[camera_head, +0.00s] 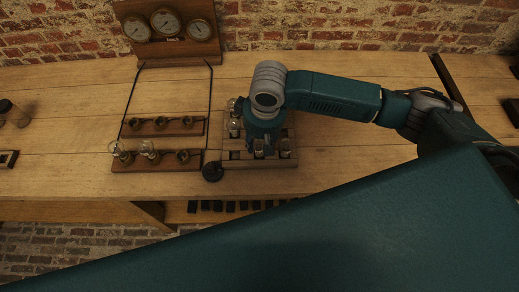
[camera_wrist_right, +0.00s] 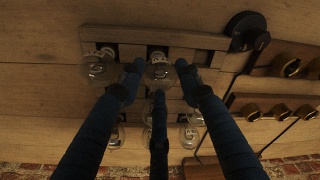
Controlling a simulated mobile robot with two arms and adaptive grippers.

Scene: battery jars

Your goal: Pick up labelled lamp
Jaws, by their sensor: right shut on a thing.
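My right gripper (camera_head: 262,148) is over the wooden lamp tray (camera_head: 240,164), pointing down. In the right wrist view its fingers (camera_wrist_right: 158,80) close around a clear glass lamp (camera_wrist_right: 158,68) at the tray's edge row. The lamp appears still at its place in the tray. Another glass lamp (camera_wrist_right: 98,68) stands beside it, outside the fingers. More lamps (camera_wrist_right: 188,135) sit in the row behind, partly hidden by the fingers. I cannot read any label on the lamps. My left gripper is not in view.
A black round knob (camera_head: 212,171) is by the tray's front left corner. Gauges (camera_head: 166,22) stand at the back. The bench is clear right of the tray.

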